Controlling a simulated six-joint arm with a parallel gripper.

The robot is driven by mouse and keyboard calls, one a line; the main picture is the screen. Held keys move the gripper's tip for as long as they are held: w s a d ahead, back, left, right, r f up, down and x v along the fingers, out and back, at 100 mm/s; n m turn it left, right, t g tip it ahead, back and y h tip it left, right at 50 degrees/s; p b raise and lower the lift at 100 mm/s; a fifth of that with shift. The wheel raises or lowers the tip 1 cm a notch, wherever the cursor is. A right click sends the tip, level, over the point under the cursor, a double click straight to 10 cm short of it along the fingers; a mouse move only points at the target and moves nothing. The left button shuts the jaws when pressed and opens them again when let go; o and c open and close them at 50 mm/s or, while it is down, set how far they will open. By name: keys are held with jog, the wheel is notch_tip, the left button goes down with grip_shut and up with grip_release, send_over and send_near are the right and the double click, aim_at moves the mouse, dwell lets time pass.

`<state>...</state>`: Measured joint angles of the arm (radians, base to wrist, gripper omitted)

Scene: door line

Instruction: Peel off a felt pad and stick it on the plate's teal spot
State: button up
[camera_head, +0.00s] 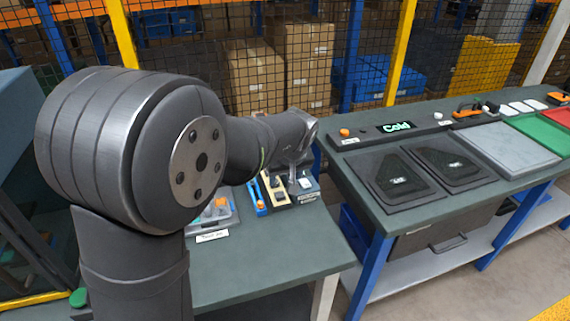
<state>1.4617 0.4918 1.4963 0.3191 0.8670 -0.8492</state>
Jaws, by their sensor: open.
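My gripper (291,172) is small and partly hidden behind my own arm. It points down over the back right of the near table, above a group of small items, with its jaws open. I cannot see anything between them. A beige block with dark slots (277,192) and a grey block with a white top (305,184) lie close under it. I cannot make out a felt pad. A light grey flat plate (507,146) lies on the right bench, but I cannot tell if it is the task's plate.
A blue holder with an orange part (258,203) and a labelled tray (218,217) stand left of the beige block. The near table's front (270,255) is clear. Two black panels (394,181) (450,167) and a "Cold" display (397,127) are on the right bench. A mesh fence stands behind.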

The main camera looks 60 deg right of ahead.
aim_at(280, 194)
jog(key=x, duration=1.1)
grip_shut()
jog(key=shift+r, duration=0.2)
dwell(0.6)
jog(key=shift+r, duration=2.95)
